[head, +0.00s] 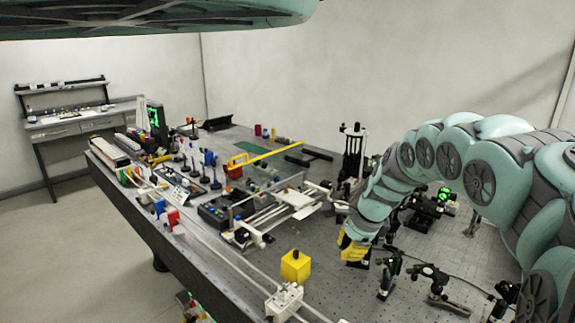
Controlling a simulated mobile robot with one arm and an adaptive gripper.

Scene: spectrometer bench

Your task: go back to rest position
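My arm comes in from the right and reaches over the optical bench (225,285). My gripper (350,247) points down, low over the right-hand part of the bench. Yellow shows at its tip; I cannot tell whether this is the fingers or something between them. The finger gap is hidden from this side, so open or shut does not show. A yellow block (295,266) stands on the bench to the left of my gripper, apart from it.
Black optical mounts (388,275) stand just right of my gripper. A tall black post device (352,150) stands behind it. A white fixture (284,301) is near the front edge. Many small parts crowd the left. A side desk (85,118) stands far left; floor (70,245) there is clear.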

